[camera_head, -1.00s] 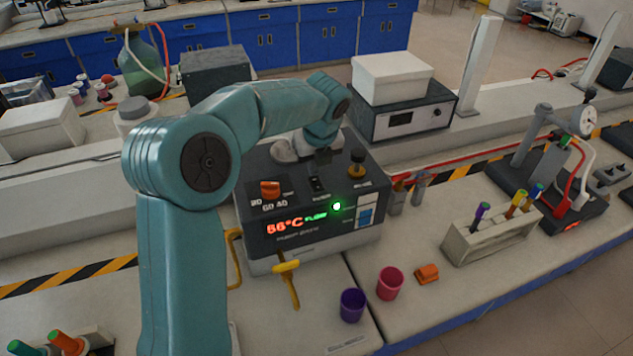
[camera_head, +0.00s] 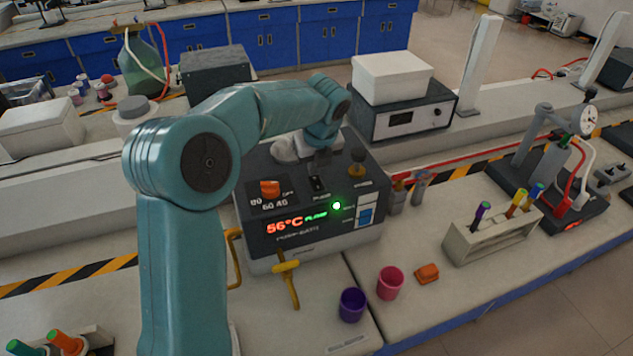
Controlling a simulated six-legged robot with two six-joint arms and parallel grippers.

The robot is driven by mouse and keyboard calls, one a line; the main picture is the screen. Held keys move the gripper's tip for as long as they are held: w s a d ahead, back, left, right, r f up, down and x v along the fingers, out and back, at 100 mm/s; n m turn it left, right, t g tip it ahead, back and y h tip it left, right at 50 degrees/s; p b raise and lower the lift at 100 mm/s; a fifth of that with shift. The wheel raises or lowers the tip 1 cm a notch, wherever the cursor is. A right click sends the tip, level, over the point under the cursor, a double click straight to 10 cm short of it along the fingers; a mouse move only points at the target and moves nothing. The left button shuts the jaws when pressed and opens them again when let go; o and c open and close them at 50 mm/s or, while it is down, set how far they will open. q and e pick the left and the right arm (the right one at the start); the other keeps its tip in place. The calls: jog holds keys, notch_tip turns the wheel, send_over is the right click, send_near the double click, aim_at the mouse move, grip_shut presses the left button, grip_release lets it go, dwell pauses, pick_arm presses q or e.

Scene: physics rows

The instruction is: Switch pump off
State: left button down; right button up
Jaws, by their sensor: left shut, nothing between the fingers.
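The dark pump bath unit (camera_head: 285,241) stands on the bench in the middle. Its red display (camera_head: 285,225) reads 56°C, with green lettering beside it, and a round green lamp (camera_head: 336,206) is lit. A small black switch (camera_head: 317,185) is on its sloped top panel, between an orange knob (camera_head: 270,188) and a black-and-yellow knob (camera_head: 357,165). A blue-and-white rocker (camera_head: 365,215) is on the front. My left gripper (camera_head: 322,164) is shut and empty, just behind the black switch; contact cannot be made out. My right gripper is not in view.
A yellow-handled valve (camera_head: 286,268), a purple cup (camera_head: 352,305), a pink cup (camera_head: 390,283) and an orange block (camera_head: 427,273) are in front. A tube rack (camera_head: 490,238) stands right. A white box (camera_head: 392,78) sits on another instrument behind.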

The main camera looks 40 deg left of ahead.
aim_at(314, 179)
pick_arm(q)
jog(key=shift+f+b, duration=0.35)
jog(key=shift+f, duration=0.25)
jog(key=shift+r, duration=0.1)
notch_tip(314, 179, up, 7)
jog(key=p, duration=0.7)
dwell(0.5)
